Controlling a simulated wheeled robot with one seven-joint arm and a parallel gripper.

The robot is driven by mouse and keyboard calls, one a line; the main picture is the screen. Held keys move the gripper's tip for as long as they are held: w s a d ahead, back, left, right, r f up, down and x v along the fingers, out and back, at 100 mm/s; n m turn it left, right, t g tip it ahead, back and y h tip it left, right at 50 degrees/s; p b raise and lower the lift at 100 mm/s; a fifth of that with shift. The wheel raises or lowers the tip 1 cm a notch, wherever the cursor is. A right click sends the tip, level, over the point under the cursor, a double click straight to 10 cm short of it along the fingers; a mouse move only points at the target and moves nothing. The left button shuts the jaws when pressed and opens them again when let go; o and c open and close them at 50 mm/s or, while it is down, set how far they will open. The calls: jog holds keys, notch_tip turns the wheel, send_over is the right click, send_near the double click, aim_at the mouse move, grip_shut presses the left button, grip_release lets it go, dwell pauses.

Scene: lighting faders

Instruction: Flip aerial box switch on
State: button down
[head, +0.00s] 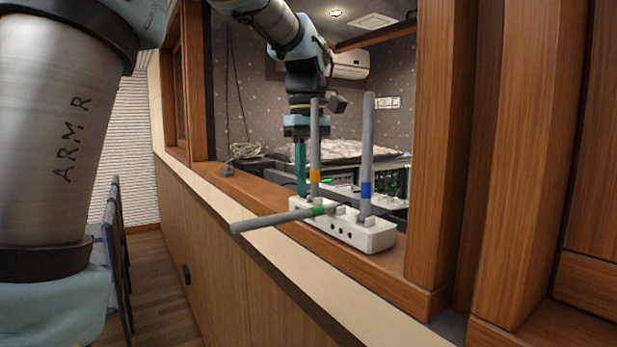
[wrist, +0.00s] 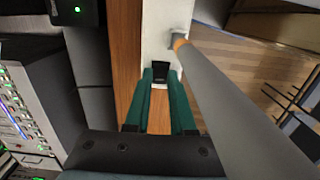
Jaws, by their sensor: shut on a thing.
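The aerial box (head: 366,235) is a white box on the wooden sill, with three grey aerials banded green, orange and blue. Its white face also shows in the wrist view (wrist: 163,30). My gripper (head: 301,192) points straight down at the box's far left end, behind the orange-banded aerial. In the wrist view the teal fingertips (wrist: 160,74) sit on either side of a small black switch (wrist: 160,71) and are shut on it. The switch is hidden in the head view. I cannot tell which way it is set.
The orange-banded aerial (wrist: 228,85) runs close beside my fingers in the wrist view. The green-banded aerial (head: 275,219) leans out to the left, and the blue-banded aerial (head: 366,150) stands upright. A wooden window post (head: 445,150) is at the right. Lit equipment (wrist: 25,110) lies beyond the sill.

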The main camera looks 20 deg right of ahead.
jog(key=g+p, duration=0.1)
jog(key=p, duration=0.2)
jog(key=shift+w+r+g+p, duration=0.25)
jog(key=shift+w+g+p, duration=0.05)
jog(key=shift+g, duration=0.1)
jog(key=shift+f+g+h+p, duration=0.25)
jog(key=shift+g+h+p, duration=0.05)
jog(key=shift+g+p, duration=0.15)
jog(key=c, duration=0.8)
grip_release()
jog(key=shift+o, duration=0.2)
jog(key=shift+w, duration=0.1)
jog(key=v, duration=1)
jog(key=shift+r+b, duration=0.35)
jog(key=shift+r, duration=0.05)
